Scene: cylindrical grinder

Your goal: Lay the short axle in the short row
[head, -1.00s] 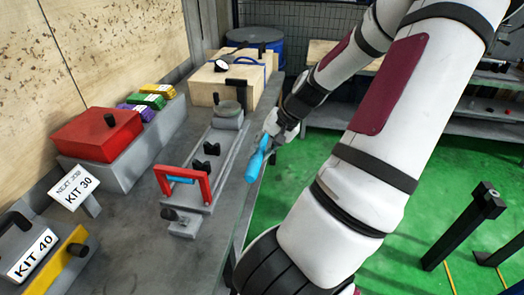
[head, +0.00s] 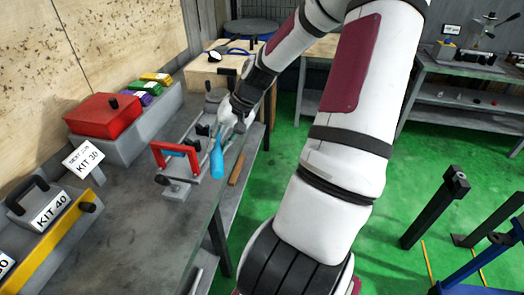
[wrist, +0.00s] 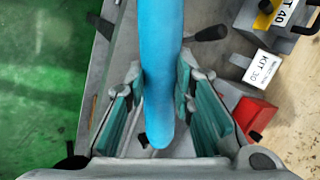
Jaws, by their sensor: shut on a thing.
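My gripper (head: 228,124) is shut on a long blue rod-like piece (head: 217,160) with a rounded end. The piece hangs steeply tilted above the front edge of the grey bench, right of the red frame on the fixture. In the wrist view the blue piece (wrist: 161,70) runs between the teal finger pads of my gripper (wrist: 162,112). I cannot tell whether this piece is the short axle. No row marked short can be made out.
A red frame (head: 174,147) stands on the grey fixture. A brown bar (head: 237,170) lies near the bench edge. A red case (head: 105,113), a KIT 30 sign (head: 84,157) and a KIT 40 box (head: 45,212) stand to the left. The front bench top (head: 130,235) is clear.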

